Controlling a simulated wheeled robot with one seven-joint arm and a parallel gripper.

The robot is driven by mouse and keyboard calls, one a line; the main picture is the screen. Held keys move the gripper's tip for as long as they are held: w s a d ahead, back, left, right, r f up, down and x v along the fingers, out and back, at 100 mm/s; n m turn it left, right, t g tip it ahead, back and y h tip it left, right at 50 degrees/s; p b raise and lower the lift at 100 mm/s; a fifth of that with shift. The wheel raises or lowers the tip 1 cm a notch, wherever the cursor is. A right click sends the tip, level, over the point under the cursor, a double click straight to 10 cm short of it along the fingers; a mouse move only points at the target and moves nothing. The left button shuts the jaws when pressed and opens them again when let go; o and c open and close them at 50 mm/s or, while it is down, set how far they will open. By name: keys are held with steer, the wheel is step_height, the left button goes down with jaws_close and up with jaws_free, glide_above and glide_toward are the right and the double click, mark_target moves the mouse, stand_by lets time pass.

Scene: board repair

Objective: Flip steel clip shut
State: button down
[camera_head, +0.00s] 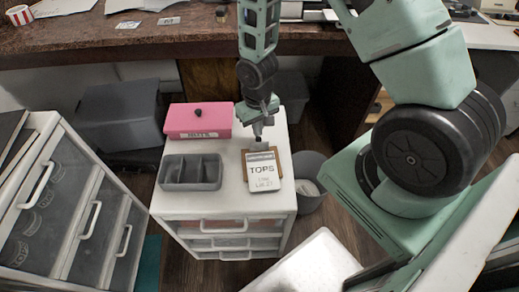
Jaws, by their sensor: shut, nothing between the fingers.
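A clipboard (245,183) lies on top of the white drawer unit, its brown edge showing around a sheet marked "TOPS" (264,184). The steel clip (260,151) is at the board's far end, mostly hidden by my gripper, so I cannot tell whether it is up or down. My gripper (259,139) points down over the clip end of the board, with its fingers shut and empty. I cannot tell whether the fingertips touch the clip.
A grey divided tray (190,184) and a pink box (198,132) stand left of the board on the white drawer unit (222,206). A grey bin (306,205) stands on the floor at right. A second drawer unit (97,165) is at left. A brown workbench (150,47) runs behind.

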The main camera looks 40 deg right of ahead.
steer(key=shift+s+a, duration=0.35)
steer(key=shift+s, duration=0.25)
steer(key=shift+f+b, duration=0.35)
steer(key=shift+f, duration=0.4)
stand_by(0.5)
steer(key=shift+w+d+r+p, duration=0.45)
steer(key=shift+w+r+p, duration=0.15)
steer(key=shift+w, duration=0.2)
step_height(320, 180, up, 8)
steer(key=p, duration=0.6)
steer(key=shift+p, duration=0.3)
